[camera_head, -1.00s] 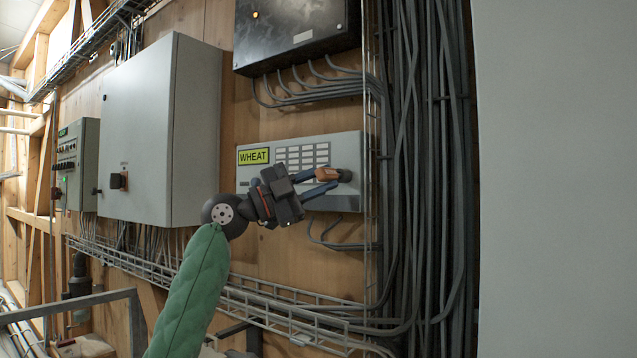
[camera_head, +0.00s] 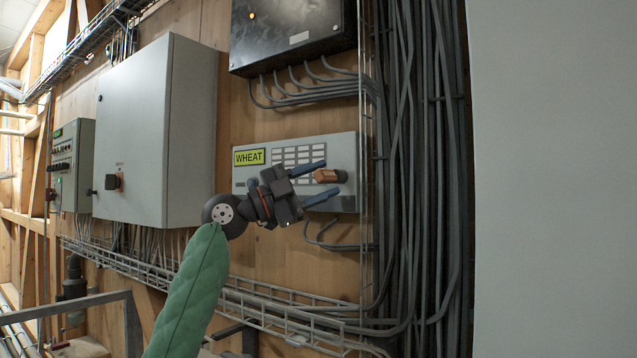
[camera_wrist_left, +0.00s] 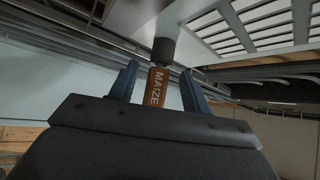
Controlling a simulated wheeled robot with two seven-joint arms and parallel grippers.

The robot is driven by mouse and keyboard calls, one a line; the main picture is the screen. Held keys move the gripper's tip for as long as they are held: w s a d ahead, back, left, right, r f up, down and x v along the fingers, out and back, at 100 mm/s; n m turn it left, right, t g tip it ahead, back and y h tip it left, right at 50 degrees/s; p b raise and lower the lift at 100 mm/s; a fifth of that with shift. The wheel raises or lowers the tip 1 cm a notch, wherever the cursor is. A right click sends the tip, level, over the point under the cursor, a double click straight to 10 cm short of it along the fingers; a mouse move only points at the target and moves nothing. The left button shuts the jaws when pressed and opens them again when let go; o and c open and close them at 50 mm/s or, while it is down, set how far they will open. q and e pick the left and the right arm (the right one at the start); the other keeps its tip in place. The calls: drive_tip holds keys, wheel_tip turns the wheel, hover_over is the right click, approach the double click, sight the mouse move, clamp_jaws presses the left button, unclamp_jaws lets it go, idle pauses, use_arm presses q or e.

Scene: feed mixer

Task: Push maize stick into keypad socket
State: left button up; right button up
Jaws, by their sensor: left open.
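The orange-brown maize stick (camera_head: 325,175) sits at the dark round socket (camera_head: 342,176) on the right of the grey keypad box (camera_head: 347,150). In the left wrist view the stick (camera_wrist_left: 156,88) shows its MAIZE label and its far end meets the dark socket (camera_wrist_left: 163,50). How deep it sits I cannot tell. My left gripper (camera_head: 318,180) is open, with its blue fingers on either side of the stick and apart from it. The left wrist view shows gaps between the fingers (camera_wrist_left: 158,88) and the stick. My right gripper is not in view.
The keypad box bears a yellow WHEAT label (camera_head: 249,157) and rows of pale keys. A black box (camera_head: 293,35) hangs above it, and a large grey cabinet (camera_head: 160,130) stands out to the left. Vertical cables (camera_head: 420,180) run close on the right. A cable tray (camera_head: 290,315) runs below.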

use_arm(q)
drive_tip(key=b+v, duration=0.2)
drive_tip(key=v, duration=0.5)
drive_tip(key=shift+a+f+b, duration=0.15)
drive_tip(key=shift+a+b, duration=0.15)
drive_tip(key=shift+a, duration=0.05)
